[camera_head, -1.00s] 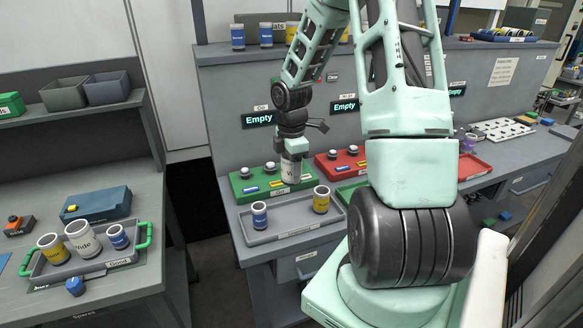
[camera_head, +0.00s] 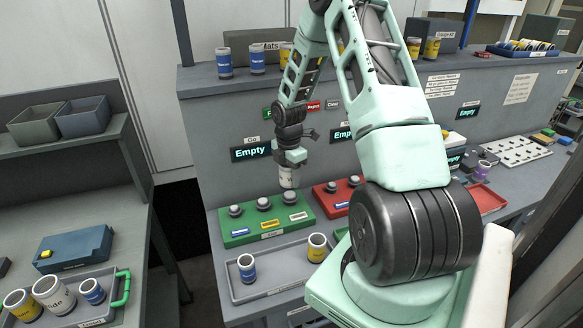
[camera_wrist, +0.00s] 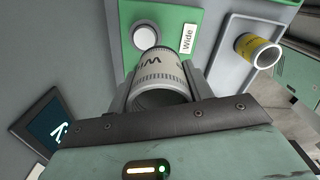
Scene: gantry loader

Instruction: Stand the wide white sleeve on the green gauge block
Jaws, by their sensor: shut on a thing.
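My gripper (camera_head: 288,160) is shut on a wide white sleeve (camera_head: 287,178), and its fingers lie on either side of it. In the wrist view the sleeve (camera_wrist: 162,75) shows the letters "Wi" and its open end. The green gauge block (camera_head: 250,233) stands on the bench below, with three grey round-topped posts. The sleeve is above the right post (camera_head: 290,198), which shows bare beneath it. The wrist view shows a pale post top (camera_wrist: 145,36) beside a "Wide" label (camera_wrist: 187,38), just past the sleeve. The exact gap between sleeve and post is hard to tell.
A grey tray (camera_head: 279,277) before the block holds a blue-banded sleeve (camera_head: 246,267) and a yellow-banded sleeve (camera_head: 317,247). A red block (camera_head: 325,199) stands to the right. Another white sleeve (camera_head: 52,294) stands in the left tray. The bench wall is close behind.

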